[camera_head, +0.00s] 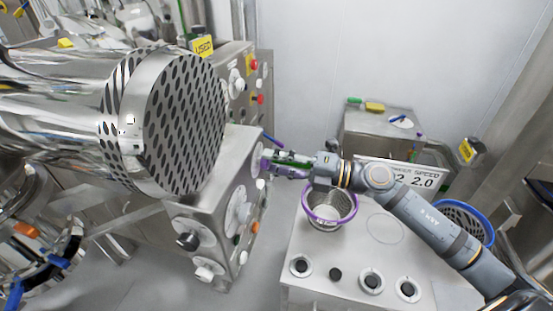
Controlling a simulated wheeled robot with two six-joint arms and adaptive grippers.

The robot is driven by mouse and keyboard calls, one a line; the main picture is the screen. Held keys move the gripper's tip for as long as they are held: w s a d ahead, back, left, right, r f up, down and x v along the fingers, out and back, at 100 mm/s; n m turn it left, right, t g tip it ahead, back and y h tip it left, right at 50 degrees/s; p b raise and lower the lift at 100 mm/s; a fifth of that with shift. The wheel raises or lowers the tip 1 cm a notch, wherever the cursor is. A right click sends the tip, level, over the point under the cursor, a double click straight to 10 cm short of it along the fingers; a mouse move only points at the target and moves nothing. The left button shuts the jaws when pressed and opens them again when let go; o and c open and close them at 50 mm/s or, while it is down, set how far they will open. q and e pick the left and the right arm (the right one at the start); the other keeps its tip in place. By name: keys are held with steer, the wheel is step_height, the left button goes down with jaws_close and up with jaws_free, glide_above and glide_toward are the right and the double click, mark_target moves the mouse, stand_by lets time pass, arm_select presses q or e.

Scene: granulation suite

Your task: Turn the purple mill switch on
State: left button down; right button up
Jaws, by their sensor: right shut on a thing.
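The mill's grey control box (215,205) stands in the middle, with round knobs on its front and right faces. My right gripper (268,163) reaches in from the right to the box's right face, near its top. It is shut on the purple switch (262,161), which shows only as a small bit of purple at the fingertips. The fingers hide most of the switch, so I cannot tell which way it is turned. My left gripper is not in view.
A large perforated steel drum (180,120) hangs over the control box on the left. Below my right arm, a purple-rimmed basket (330,222) sits on a grey bench (375,250) with several knobs. A blue-rimmed basket (466,208) is at right, behind my arm.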

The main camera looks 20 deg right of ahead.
steer(key=shift+m+p, duration=0.3)
steer(key=shift+m, duration=0.5)
steer(key=o, duration=1.1)
steer(key=shift+o, duration=0.2)
